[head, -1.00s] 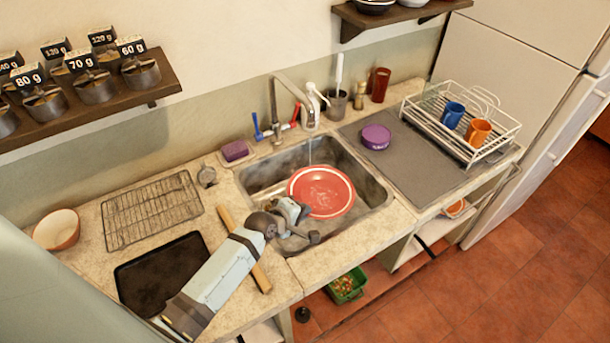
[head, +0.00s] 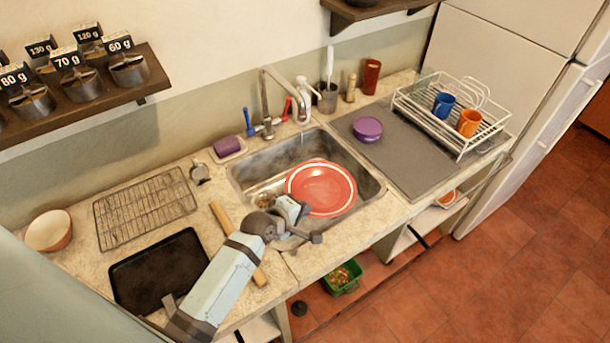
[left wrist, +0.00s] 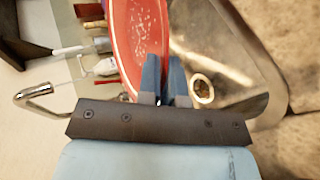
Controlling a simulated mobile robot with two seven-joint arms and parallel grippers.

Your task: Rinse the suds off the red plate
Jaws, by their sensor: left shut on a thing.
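The red plate (head: 322,186) with a pale ring is held over the sink basin (head: 368,198). My left gripper (head: 302,213) is shut on the plate's near left edge. In the left wrist view the closed fingers (left wrist: 165,78) meet the edge of the plate (left wrist: 133,40), whose face carries many white specks of suds. In the head view the plate's face looks mostly plain red. The tap (head: 266,95) has its spout above the basin, behind the plate. A faint trace of water shows under the spout. My right gripper is not in view.
A drying rack (head: 455,112) with a blue and an orange mug stands right of the sink. A purple container (head: 367,129) is on the grey mat. A wooden rolling pin (head: 236,240), black tray (head: 160,268) and wire rack (head: 145,207) lie to the left. A sponge (head: 228,146) lies behind.

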